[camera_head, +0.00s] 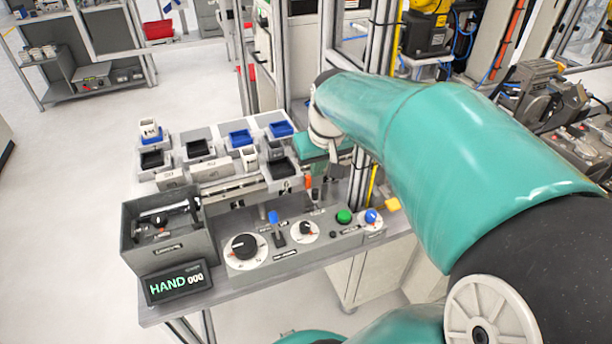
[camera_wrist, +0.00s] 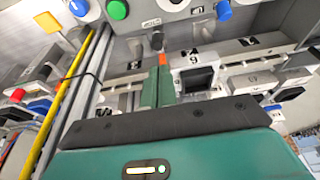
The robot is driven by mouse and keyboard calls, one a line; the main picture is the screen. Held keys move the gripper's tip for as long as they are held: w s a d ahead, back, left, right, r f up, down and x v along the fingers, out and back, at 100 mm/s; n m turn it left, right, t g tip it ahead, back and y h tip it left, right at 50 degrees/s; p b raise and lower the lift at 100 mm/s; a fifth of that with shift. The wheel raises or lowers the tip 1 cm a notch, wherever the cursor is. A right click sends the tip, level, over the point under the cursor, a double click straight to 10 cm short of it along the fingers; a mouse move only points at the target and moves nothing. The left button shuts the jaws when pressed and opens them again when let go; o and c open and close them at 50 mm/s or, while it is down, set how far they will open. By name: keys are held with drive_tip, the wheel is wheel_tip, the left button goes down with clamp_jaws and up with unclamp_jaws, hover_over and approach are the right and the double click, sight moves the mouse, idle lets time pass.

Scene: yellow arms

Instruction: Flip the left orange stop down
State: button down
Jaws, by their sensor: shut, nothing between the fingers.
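A small upright orange piece (camera_head: 308,182), which looks like an orange stop, stands behind the control panel. It also shows in the wrist view (camera_wrist: 163,59), just beyond my green fingertips and close to them; I cannot tell whether they touch. My gripper (camera_wrist: 157,72) is shut and empty, its two green fingers side by side. In the head view my gripper's fingers are small and partly hidden by the arm. Only this one orange stop shows clearly, so I cannot tell a left one from a right one.
The control panel (camera_head: 262,262) has dials, a blue lever (camera_head: 273,217), a green button (camera_head: 344,216) and a blue knob (camera_head: 371,216). A grey bin (camera_head: 160,262) and a display reading HAND 000 (camera_head: 178,283) stand at left. Trays and a metal post (camera_head: 372,130) surround the gripper.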

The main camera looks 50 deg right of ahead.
sight(316, 193)
drive_tip(key=shift+s+a+x, duration=0.1)
drive_tip(key=shift+s+x, duration=0.05)
drive_tip(key=shift+x, duration=0.7)
drive_tip(key=shift+s+a+x, duration=0.1)
drive_tip(key=shift+s+x, duration=0.1)
drive_tip(key=shift+x, duration=0.7)
drive_tip(key=shift+s+x, duration=0.15)
drive_tip(key=shift+x, duration=0.7)
drive_tip(key=shift+f, duration=0.15)
wheel_tip(316, 193, down, 3)
drive_tip(key=shift+r, duration=0.15)
drive_tip(key=shift+a, duration=0.1)
